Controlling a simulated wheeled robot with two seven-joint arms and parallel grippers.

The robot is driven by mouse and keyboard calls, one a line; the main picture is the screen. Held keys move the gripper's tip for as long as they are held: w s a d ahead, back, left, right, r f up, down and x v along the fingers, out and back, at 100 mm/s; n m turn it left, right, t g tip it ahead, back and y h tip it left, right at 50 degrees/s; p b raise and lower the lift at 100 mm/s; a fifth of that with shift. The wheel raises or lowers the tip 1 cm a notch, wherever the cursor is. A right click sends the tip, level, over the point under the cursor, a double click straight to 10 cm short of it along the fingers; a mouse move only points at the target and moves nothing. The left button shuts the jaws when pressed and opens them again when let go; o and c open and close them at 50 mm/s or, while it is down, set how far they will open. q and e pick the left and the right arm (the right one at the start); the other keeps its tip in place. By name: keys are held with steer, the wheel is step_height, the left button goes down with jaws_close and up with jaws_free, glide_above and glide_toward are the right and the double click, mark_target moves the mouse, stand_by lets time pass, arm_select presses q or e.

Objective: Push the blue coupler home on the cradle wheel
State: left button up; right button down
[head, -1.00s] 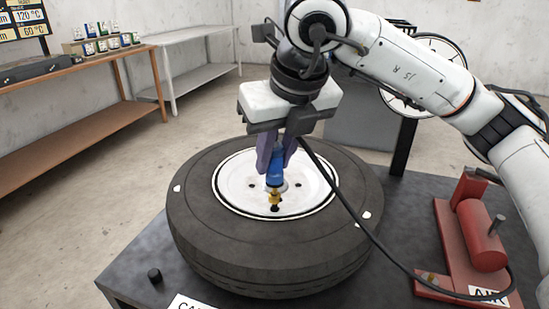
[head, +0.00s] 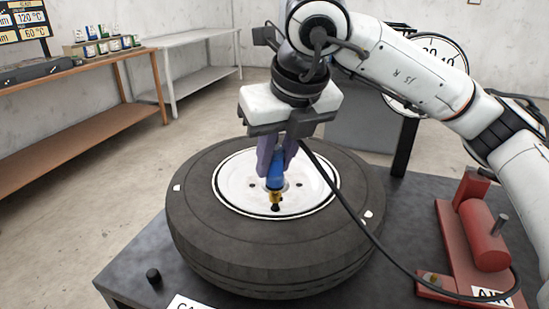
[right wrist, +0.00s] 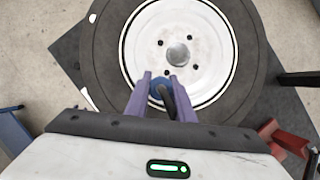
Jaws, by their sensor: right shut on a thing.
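The cradle wheel (head: 190,235) lies flat on the dark table, a black tire around a white rim (head: 235,190). My right gripper (head: 272,172) comes down from above, its purple fingers shut on the blue coupler (head: 276,182). The coupler's brass end (head: 275,197) points down at a dark valve stem (head: 275,207) near the rim's front edge. The brass end and stem line up; I cannot tell how far it sits on the stem. The right wrist view shows the blue coupler (right wrist: 157,89) between the fingers, partly hidden by its hose. My left gripper is not in view.
A black hose (head: 350,215) runs from the coupler over the tire to a red air unit (head: 485,235) at the right. A small black cap (head: 153,275) stands on the table at the front left. A gauge dial (head: 440,60) stands behind my arm.

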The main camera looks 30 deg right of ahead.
steer(key=shift+f+b, duration=0.6)
steer(key=shift+f, duration=0.15)
steer(key=c, duration=1.5)
jaws_free()
steer(key=shift+o, duration=0.2)
steer(key=shift+r+p, duration=2.3)
steer(key=shift+r, duration=1.25)
